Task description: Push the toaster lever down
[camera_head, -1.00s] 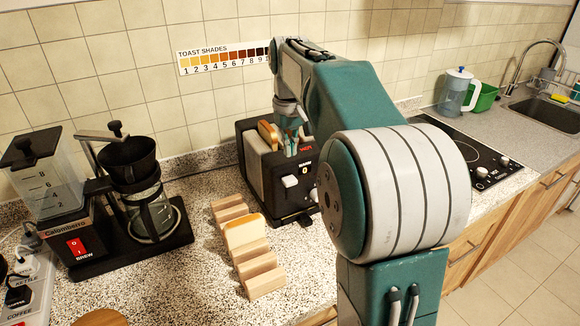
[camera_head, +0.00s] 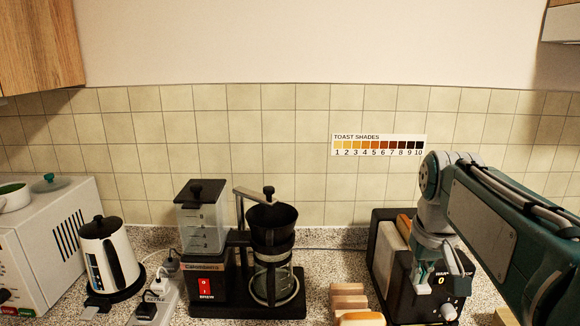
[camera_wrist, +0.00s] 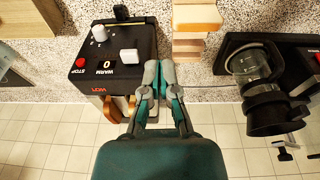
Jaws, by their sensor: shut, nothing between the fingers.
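The black toaster (camera_head: 385,262) stands on the counter at right in the head view, with bread (camera_head: 404,226) in its slot. In the wrist view the toaster (camera_wrist: 78,78) is at upper left. Its white lever (camera_wrist: 129,56) sticks out from the front, beside a dial (camera_wrist: 98,34) and a red STOP button (camera_wrist: 80,62). My gripper (camera_wrist: 160,70) is shut and empty, its fingertips just right of the lever in this view. Whether they touch it I cannot tell. In the head view my gripper (camera_head: 424,278) is in front of the toaster and seems to hide the lever.
A wooden rack (camera_head: 349,300) with a bread slice (camera_head: 361,319) stands left of the toaster. Farther left are a coffee maker (camera_head: 208,262), a power strip (camera_head: 160,300), a kettle (camera_head: 108,258) and a white appliance (camera_head: 45,235). A toast shade chart (camera_head: 378,145) hangs on the tiles.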

